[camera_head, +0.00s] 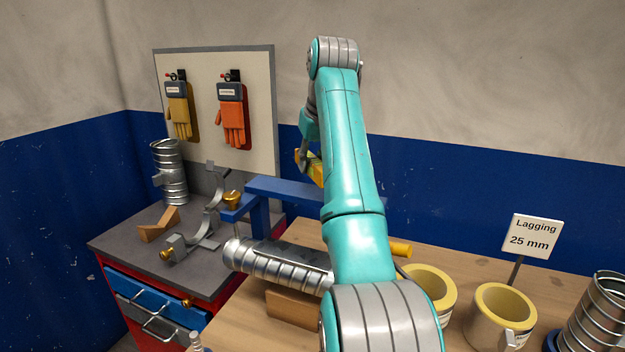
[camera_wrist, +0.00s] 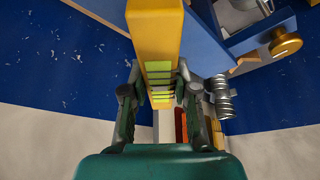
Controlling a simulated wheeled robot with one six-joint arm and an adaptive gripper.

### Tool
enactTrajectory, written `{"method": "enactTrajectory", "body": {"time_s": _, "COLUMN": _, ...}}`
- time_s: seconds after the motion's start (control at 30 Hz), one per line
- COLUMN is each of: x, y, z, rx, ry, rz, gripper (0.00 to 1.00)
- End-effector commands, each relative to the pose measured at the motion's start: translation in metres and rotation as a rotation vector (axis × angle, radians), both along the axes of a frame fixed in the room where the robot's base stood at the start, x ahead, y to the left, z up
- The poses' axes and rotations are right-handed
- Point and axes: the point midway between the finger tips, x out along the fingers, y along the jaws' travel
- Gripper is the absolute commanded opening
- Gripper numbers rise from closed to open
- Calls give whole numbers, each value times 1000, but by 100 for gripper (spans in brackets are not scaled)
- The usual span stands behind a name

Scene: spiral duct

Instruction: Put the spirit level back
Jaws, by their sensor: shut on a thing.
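The yellow spirit level (camera_wrist: 153,35) is in my gripper (camera_wrist: 160,95), with a finger on each side of its green-marked part in the wrist view. The level runs up out of the top of that picture. In the head view only a short yellow piece of the level (camera_head: 316,167) shows; my arm hides the rest. My gripper (camera_head: 303,160) shows there as a small grey part left of the arm, in front of the wall and above the blue frame. The level appears clear of the bench.
A blue frame (camera_head: 283,189) with a brass knob (camera_head: 232,199) stands over a ribbed metal duct (camera_head: 277,265). Yellow lagging rolls (camera_head: 503,310) and a sign (camera_head: 533,236) are at right. A red cabinet (camera_head: 110,290) and glove board (camera_head: 205,130) are at left.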

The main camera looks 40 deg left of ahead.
Motion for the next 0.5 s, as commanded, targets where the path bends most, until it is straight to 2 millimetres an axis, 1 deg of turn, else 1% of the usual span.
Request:
{"method": "enactTrajectory", "body": {"time_s": 0.17, "x": 0, "y": 0, "z": -11, "rx": 1, "ry": -1, "rz": 0, "gripper": 0}}
{"method": "enactTrajectory", "body": {"time_s": 0.4, "x": 0, "y": 0, "z": -40, "rx": 0, "ry": 0, "rz": 0, "gripper": 0}}
{"method": "enactTrajectory", "body": {"time_s": 0.5, "x": 0, "y": 0, "z": -42, "rx": 1, "ry": -1, "rz": 1, "gripper": 0}}
